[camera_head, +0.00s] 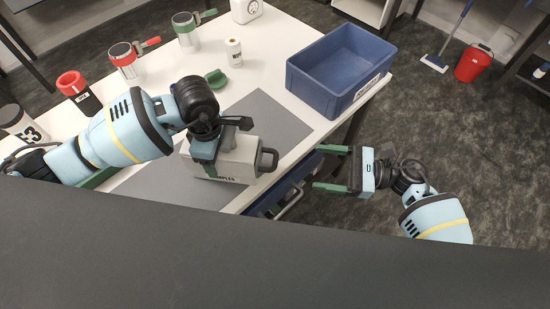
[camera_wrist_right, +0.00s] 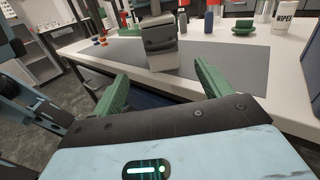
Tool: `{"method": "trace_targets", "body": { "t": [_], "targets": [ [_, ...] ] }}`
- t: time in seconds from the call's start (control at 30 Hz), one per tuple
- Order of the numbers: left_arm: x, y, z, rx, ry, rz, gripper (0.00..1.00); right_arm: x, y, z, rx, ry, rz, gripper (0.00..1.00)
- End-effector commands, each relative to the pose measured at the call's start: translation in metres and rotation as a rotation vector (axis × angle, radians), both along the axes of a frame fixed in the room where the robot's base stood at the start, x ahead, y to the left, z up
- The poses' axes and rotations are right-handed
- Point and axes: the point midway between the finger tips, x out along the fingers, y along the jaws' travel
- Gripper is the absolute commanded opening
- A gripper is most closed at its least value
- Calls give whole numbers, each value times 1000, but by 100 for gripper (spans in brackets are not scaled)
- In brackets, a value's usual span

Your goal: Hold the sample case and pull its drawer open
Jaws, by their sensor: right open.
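The sample case (camera_head: 240,160) is a light grey box with a partly hidden label on the grey mat. A dark loop handle (camera_head: 268,160) sticks out on its right side. The case (camera_wrist_right: 163,60) also shows in the right wrist view, beneath the left gripper. My right gripper (camera_head: 331,168) is open and empty, right of the case and beyond the bench edge, its green fingers pointing toward the case.
The grey mat (camera_head: 270,115) lies on the white bench. A blue crate (camera_head: 310,82) stands behind and right, near the bench edge. A green lid (camera_head: 215,78), a white wipes tub (camera_head: 234,52) and red-topped containers stand behind.

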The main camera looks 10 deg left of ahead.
Motion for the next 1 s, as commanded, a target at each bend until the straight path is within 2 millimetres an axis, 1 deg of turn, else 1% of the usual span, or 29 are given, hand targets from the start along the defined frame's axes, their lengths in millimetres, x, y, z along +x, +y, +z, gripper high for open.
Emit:
{"method": "trace_targets", "body": {
  "t": [0.1,0.3,0.37,0.47,0.57,0.8,1.0],
  "targets": [
    [0,0,1,-1,-2,0,33,0,0,0,0,48,0,77],
    [0,0,1,-1,-2,0,33,0,1,0,0,60,0,77],
    [0,0,1,-1,-2,0,33,0,3,0,0,60,0,77],
    [0,0,1,-1,-2,0,33,0,13,0,1,59,0,77],
    [0,0,1,-1,-2,0,33,0,28,1,3,58,1,77],
    [1,0,1,-1,-2,0,33,0,72,1,3,58,0,77],
    [1,0,1,-1,-2,0,33,0,103,1,1,58,0,77]
  ]
}}
